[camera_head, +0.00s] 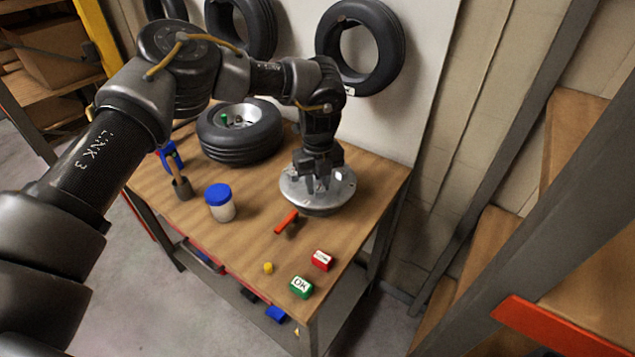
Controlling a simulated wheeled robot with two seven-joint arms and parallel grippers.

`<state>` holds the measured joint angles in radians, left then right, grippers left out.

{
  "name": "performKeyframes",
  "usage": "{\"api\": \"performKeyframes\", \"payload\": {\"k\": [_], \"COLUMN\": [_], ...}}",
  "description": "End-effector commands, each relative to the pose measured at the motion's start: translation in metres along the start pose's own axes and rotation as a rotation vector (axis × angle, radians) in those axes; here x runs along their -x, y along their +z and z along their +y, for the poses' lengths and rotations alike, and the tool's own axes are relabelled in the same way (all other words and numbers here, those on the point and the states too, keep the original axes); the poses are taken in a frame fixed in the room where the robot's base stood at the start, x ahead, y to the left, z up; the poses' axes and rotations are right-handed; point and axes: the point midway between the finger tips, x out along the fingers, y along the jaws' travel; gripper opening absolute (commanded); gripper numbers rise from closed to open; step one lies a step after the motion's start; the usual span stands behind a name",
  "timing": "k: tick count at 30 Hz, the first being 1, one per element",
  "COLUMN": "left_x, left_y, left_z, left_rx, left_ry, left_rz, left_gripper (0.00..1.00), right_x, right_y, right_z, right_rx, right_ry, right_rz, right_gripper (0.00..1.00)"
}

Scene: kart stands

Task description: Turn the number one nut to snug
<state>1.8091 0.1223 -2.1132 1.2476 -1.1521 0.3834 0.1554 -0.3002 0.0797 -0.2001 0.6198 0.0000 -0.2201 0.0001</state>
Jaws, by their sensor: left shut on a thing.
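A round silver hub (325,202) sits on the wooden bench near its back right. My left arm comes in from the left and reaches over the bench. My left gripper (321,186) points down onto the top of the hub, and its fingers are closed there. The nut is hidden by the fingers, and I cannot read any number on the hub. What the fingers hold is too small to make out. My right gripper does not show.
A tire with a rim (240,143) lies on the bench to the left. A blue-lidded jar (219,202), a red-handled tool (286,222), a yellow piece (268,268), a green OK block (301,287) and a red block (322,260) stand nearer. Several tires hang behind.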

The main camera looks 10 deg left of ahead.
Motion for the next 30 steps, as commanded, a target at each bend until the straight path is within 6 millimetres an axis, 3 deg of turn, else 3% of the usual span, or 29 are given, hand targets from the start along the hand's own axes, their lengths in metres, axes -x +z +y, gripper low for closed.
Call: {"api": "performKeyframes", "payload": {"k": [30], "left_x": [0.0014], "left_y": [-0.0026], "left_z": [-0.0074], "left_rx": [-0.922], "left_ry": [-0.002], "left_rz": [-0.003], "left_gripper": [0.04], "right_x": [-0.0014], "right_y": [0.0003], "right_z": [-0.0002], "right_rx": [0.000], "right_ry": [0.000], "right_rz": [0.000], "right_gripper": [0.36]}}
